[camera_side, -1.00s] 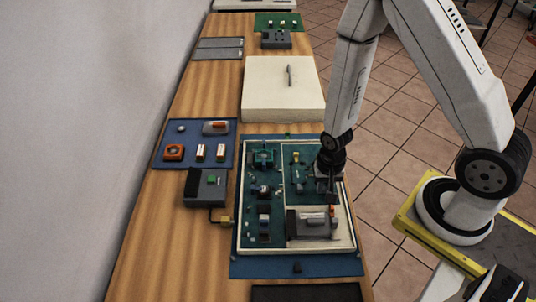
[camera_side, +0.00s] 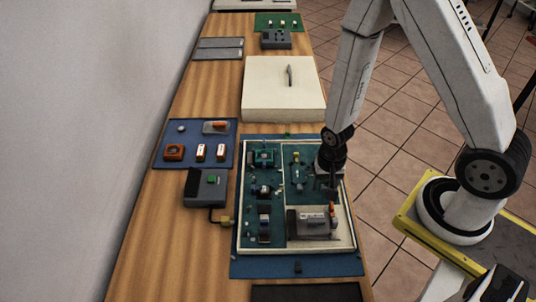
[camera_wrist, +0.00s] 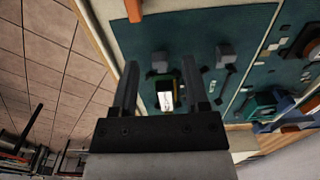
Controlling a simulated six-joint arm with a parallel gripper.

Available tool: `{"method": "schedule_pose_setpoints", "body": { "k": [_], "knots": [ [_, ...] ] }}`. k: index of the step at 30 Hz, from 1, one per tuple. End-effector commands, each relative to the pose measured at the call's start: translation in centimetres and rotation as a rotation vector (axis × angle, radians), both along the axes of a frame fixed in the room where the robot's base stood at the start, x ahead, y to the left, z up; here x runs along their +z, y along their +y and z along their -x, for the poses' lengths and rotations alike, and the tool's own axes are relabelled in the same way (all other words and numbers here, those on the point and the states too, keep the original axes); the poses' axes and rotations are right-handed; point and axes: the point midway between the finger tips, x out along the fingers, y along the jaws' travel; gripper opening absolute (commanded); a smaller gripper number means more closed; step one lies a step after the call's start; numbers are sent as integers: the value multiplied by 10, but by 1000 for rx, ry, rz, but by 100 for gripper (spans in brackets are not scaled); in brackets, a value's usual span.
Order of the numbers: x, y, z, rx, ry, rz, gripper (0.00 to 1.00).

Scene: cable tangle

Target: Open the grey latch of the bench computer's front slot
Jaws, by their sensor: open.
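The bench computer is an open cream-framed case (camera_side: 240,225) with teal boards inside, lying on a blue mat. My gripper (camera_side: 332,194) points down over its right part, above the grey module. In the wrist view my gripper (camera_wrist: 162,78) is open, its two dark fingers apart. A small white-and-yellow part (camera_wrist: 166,97) shows between the fingers, and I cannot tell that they touch it. Two small grey blocks (camera_wrist: 160,60) (camera_wrist: 226,54) stand on the teal board beyond. I cannot tell which grey piece is the latch.
A grey module (camera_side: 308,222) with an orange piece (camera_side: 333,211) sits in the case's near right. A grey box with a green button (camera_side: 206,188) stands left of the case. A cream lid (camera_side: 283,95) lies behind. A blue parts tray (camera_side: 190,145) is at left.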

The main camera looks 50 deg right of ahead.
Motion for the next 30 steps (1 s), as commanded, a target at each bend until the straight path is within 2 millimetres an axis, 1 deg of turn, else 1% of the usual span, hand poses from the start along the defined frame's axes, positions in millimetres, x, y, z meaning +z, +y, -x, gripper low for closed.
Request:
{"method": "schedule_pose_setpoints", "body": {
  "k": [18, 24, 30],
  "knots": [
    [53, 0, 0, 1, -2, 1, 59],
    [62, 0, 0, 1, 0, 0, 59],
    [66, 0, 1, 1, 1, 0, 59]
  ]
}}
